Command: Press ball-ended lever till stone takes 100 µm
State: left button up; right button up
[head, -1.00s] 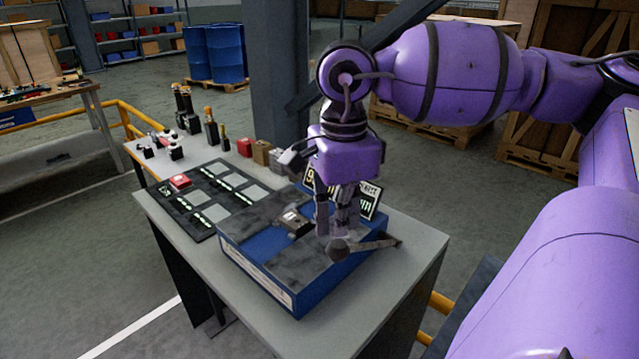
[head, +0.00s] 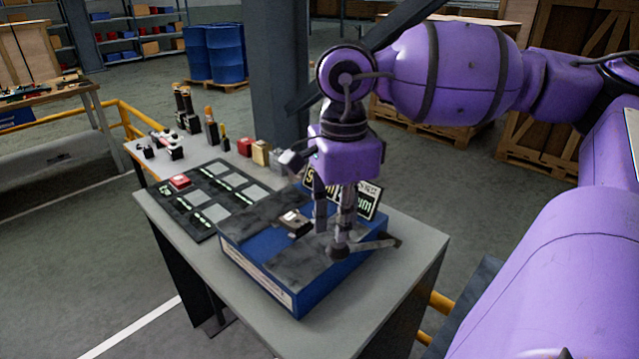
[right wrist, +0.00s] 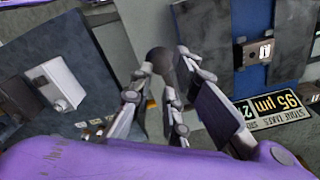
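In the right wrist view the ball (right wrist: 160,60) shows near the fingertips (right wrist: 163,70); firm contact is hard to tell. A display sign (head: 360,200) stands behind the gripper, partly hidden; in the wrist view the sign (right wrist: 270,108) is upside down and reads 95 µm. My left gripper is not in view.
Several small tools and blocks (head: 212,130) stand along the table's back edge. A grey pillar (head: 275,75) rises behind.

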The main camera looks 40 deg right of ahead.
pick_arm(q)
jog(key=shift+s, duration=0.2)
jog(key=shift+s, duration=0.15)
pick_arm(e)
jog(key=shift+f, duration=0.1)
